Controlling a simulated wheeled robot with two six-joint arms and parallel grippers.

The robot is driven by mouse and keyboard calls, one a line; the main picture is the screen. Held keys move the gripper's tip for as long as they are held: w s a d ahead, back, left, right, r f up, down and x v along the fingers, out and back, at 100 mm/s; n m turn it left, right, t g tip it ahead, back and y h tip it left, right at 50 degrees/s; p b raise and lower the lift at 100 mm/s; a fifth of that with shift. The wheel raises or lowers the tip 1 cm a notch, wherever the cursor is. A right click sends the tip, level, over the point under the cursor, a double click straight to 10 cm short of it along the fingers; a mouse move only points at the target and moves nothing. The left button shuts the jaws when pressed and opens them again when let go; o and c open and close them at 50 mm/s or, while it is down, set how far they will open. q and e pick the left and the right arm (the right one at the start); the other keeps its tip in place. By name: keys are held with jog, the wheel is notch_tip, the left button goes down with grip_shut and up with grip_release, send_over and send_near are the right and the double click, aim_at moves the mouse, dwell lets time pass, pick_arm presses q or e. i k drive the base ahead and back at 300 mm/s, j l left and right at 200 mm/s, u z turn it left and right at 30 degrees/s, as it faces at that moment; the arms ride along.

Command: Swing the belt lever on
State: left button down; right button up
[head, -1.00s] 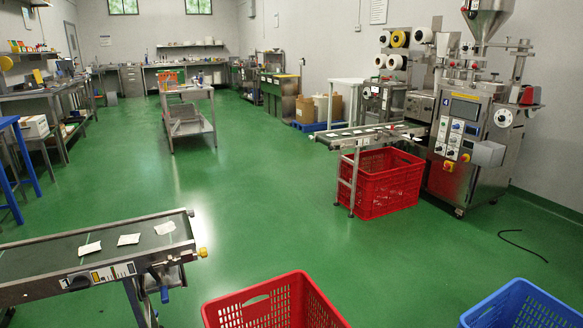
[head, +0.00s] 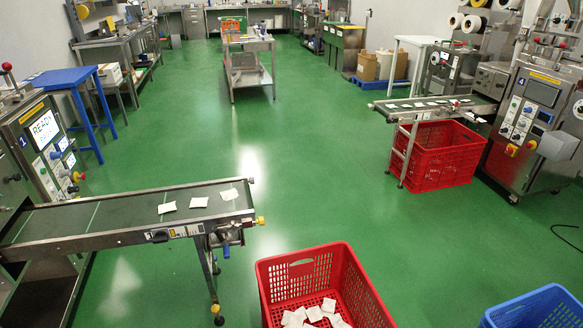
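The near conveyor (head: 110,215) reaches in from the left, with several white teabags (head: 199,202) on its dark belt. On its front side rail is a small control plate (head: 186,231) with a black part (head: 160,236) at its left end, perhaps the belt lever; its position is too small to tell. A yellow knob (head: 261,220) is at the conveyor's right end, and a blue handle (head: 226,251) hangs below. Neither of my grippers is in view.
A red crate (head: 283,268) holding teabags stands on the floor by the conveyor's end. A blue crate (head: 540,308) is at lower right. A machine (head: 45,140) with a lit screen stands left. A second conveyor (head: 425,106) and red crate (head: 440,160) are right. The middle green floor is clear.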

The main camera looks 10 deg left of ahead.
aim_at(223, 239)
jog(key=z, duration=0.2)
jog(key=j+z, duration=0.7)
jog(key=j, duration=0.15)
jog(key=k+j+z, duration=0.15)
jog(key=j+z, duration=0.15)
jog(key=j, duration=0.1)
